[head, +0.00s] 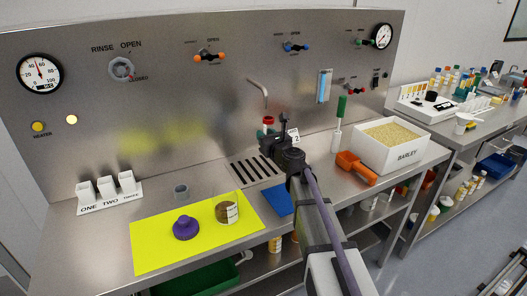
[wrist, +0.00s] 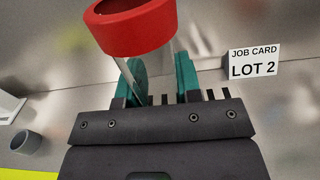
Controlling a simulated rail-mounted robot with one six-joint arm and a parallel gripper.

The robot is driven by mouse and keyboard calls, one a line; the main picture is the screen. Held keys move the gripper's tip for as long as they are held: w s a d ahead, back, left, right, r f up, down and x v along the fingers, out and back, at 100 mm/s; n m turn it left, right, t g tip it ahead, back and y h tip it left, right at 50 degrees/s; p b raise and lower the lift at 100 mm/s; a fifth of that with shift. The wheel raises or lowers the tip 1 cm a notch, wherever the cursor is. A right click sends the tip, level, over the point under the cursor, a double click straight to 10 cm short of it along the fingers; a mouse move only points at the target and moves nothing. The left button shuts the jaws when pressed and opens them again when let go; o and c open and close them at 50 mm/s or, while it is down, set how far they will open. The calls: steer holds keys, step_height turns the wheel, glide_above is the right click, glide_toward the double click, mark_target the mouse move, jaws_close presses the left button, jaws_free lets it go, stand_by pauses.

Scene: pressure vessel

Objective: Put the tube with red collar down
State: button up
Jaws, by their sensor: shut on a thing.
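The tube with red collar (head: 268,120) is in my gripper (head: 269,134), in front of the steel back panel and near the bent spout. In the wrist view its wide red collar (wrist: 136,30) stands above the teal fingers of my gripper (wrist: 160,78), which are shut on the clear tube below it. The tube looks slightly tilted in that view. Its lower end is hidden behind the gripper.
A slotted drain (head: 252,170) and blue mat (head: 279,199) lie near the gripper. A yellow mat (head: 150,250) holds a purple object (head: 185,228) and a jar (head: 227,212). A grey cup (head: 181,191) stands behind. A barley bin (head: 407,155) and orange scoop (head: 355,167) are right.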

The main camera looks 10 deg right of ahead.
steer(key=f+b, duration=0.2)
steer(key=w+f+b, duration=0.1)
steer(key=f+b, duration=0.4)
steer(key=shift+w+a+f+b, duration=0.25)
steer(key=shift+w+f+b, duration=0.05)
steer(key=shift+w, duration=0.1)
steer(key=shift+r+p, duration=0.3)
steer(key=shift+f, duration=0.25)
steer(key=o, duration=0.9)
steer(key=shift+r, duration=0.1)
steer(key=shift+o, duration=0.2)
